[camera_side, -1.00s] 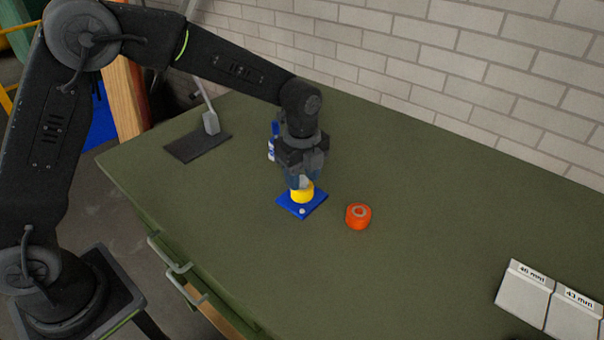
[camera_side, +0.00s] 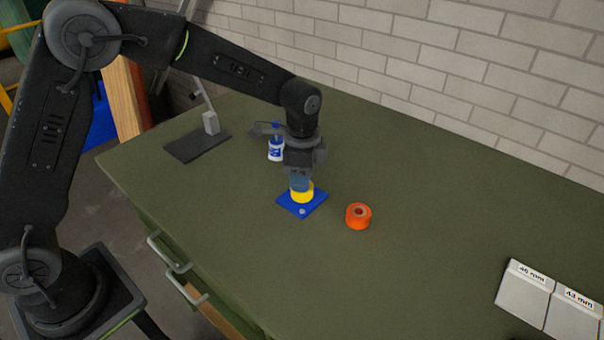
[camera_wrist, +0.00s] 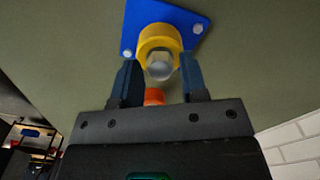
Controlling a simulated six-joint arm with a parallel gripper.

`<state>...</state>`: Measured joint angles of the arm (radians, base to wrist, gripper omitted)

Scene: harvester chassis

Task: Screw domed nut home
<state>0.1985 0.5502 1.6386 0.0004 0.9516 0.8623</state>
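The grey domed nut (camera_wrist: 159,66) sits at the middle of a yellow cylinder (camera_side: 302,195) on a blue plate (camera_side: 315,205). In the side view my fingers hide the nut. In the wrist view the yellow cylinder (camera_wrist: 158,36) and blue plate (camera_wrist: 135,14) are at the top. My gripper (camera_side: 300,182) points down over the yellow cylinder. In the wrist view its two dark blue fingers (camera_wrist: 159,80) stand either side of the nut, with a visible gap on both sides. The gripper looks open; how deep the nut lies between the fingertips is hard to tell.
An orange ring-shaped part (camera_side: 358,216) lies right of the plate on the green bench (camera_side: 420,230). A blue-and-white bottle (camera_side: 276,150) stands behind my gripper. A dark stand (camera_side: 197,146) is at back left. Labelled grey blocks (camera_side: 525,290) lie at front right.

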